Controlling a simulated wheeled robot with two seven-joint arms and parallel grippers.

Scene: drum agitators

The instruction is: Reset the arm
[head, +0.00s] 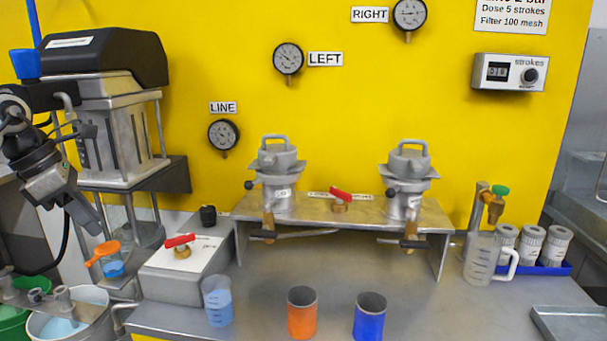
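My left arm comes in at the left edge. Its gripper (88,215) points down and to the right, its fingertips just above an orange scoop-like piece (105,249). The fingers overlap in this view, so I cannot tell whether they are open or shut, or whether they touch the orange piece. Blue liquid (112,268) shows below that piece, in front of the grey machine with the black top (108,58). My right gripper is not in view.
A grey box with a red-handled valve (182,245) and a blue-filled beaker (217,300) stand nearby. Orange (302,315) and blue (369,318) cups stand at the front. Two grey agitators (277,175) (408,178) sit on a metal stand. The bench (350,272) between is clear.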

